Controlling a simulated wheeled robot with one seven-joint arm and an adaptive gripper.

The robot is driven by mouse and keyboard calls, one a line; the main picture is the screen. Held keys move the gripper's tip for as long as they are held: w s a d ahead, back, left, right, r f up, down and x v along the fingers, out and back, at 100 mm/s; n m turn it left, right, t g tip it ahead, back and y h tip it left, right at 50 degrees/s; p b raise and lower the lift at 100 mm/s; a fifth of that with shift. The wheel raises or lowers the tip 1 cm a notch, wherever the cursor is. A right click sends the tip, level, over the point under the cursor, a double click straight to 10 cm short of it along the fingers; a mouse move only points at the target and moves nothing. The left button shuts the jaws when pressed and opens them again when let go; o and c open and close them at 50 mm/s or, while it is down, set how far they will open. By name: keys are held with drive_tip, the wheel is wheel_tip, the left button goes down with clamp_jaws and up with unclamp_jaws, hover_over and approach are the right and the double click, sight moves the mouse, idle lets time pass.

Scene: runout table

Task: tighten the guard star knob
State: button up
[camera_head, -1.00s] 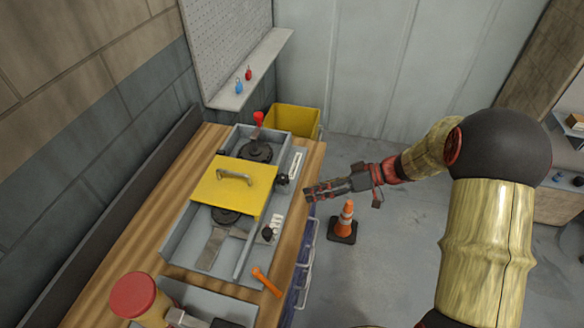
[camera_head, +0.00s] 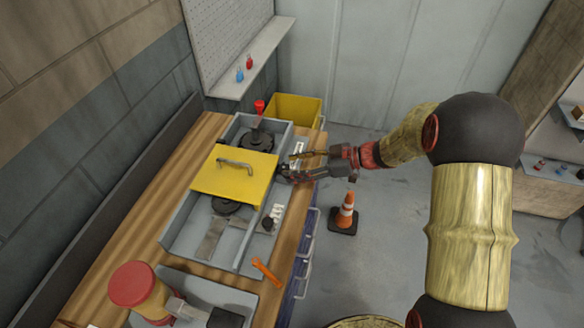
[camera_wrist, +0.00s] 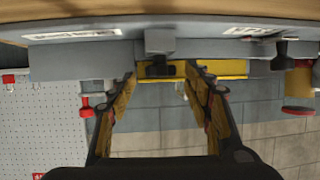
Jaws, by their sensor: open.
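The yellow guard (camera_head: 240,178) lies across the grey tray-like fixture on the bench. A dark knob (camera_wrist: 160,70) shows at the guard's near side in the wrist view, below a grey block. In the head view my gripper largely hides this knob. My gripper (camera_head: 289,167) is open at the right edge of the guard. In the wrist view, the fingers of my gripper (camera_wrist: 161,82) stand to either side of the knob, with the knob between the tips. I cannot tell whether they touch it.
A second black knob (camera_head: 268,224) sits on the fixture's near rail. An orange-handled tool (camera_head: 265,271) lies on the wooden bench (camera_head: 178,237). A red-capped post (camera_head: 134,284) stands at the front. A yellow bin (camera_head: 295,108) is behind, and a traffic cone (camera_head: 345,212) stands on the floor.

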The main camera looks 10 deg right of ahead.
drive_tip(key=shift+w+a+f, duration=0.15)
drive_tip(key=shift+a+f, duration=0.1)
drive_tip(key=shift+a, duration=0.25)
drive_tip(key=c, duration=0.3)
drive_tip(key=c, duration=0.8)
drive_tip(key=shift+c, duration=0.2)
